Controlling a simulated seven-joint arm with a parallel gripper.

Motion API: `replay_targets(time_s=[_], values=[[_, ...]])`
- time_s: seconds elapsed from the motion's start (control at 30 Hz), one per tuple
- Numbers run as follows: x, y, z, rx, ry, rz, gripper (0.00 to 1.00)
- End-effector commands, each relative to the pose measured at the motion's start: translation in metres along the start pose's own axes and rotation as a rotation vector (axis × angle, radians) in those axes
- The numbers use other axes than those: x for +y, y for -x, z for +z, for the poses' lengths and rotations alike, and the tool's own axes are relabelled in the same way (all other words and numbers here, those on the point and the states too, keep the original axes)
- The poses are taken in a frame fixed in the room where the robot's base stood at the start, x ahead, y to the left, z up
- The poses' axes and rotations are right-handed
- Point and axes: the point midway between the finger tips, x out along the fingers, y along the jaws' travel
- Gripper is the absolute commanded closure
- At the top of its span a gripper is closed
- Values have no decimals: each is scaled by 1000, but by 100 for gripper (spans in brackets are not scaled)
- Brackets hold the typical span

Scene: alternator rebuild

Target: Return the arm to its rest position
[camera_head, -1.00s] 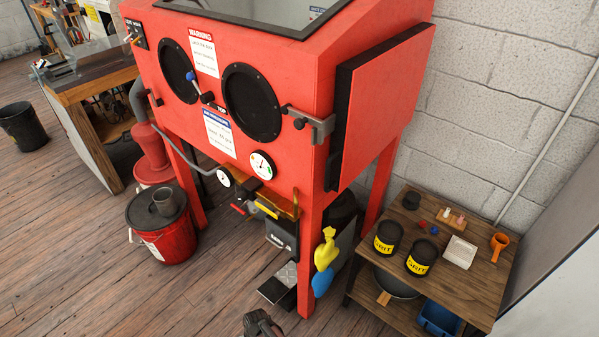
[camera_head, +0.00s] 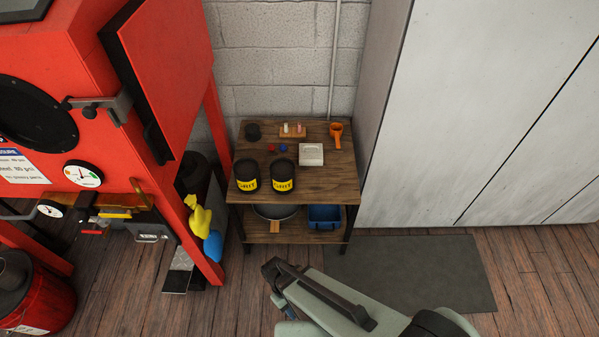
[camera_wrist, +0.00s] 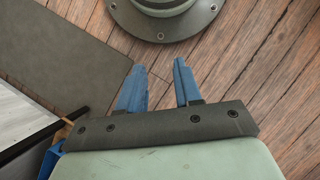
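My gripper (camera_wrist: 160,70) shows in the wrist view with its two blue fingers spread apart and nothing between them. Bare plank floor shows in the gap. In the head view, my arm reaches in from the bottom edge, folded low in front of the wooden side table (camera_head: 345,178) and above the floor. The dark end of my arm hides part of the floor there, and the fingers are only partly visible. My gripper appears to touch nothing.
The side table holds grit cans (camera_head: 283,176), a white tray (camera_head: 311,154) and an orange cup (camera_head: 336,130). A blue bin (camera_head: 325,215) sits on its lower shelf. The red blast cabinet (camera_head: 165,65) stands left, a grey cabinet (camera_head: 480,110) right. A dark mat (camera_head: 440,265) lies on the floor.

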Motion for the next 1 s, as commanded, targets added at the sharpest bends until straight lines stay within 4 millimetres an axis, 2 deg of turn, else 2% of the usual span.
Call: replay_targets(time_s=[0.1,0.4,1.0], values=[[21,-5,19,-17,-67,-36,66],[60,-21,56,-55,-225,-125,66],[115,-56,110,-108,-526,-312,66]])
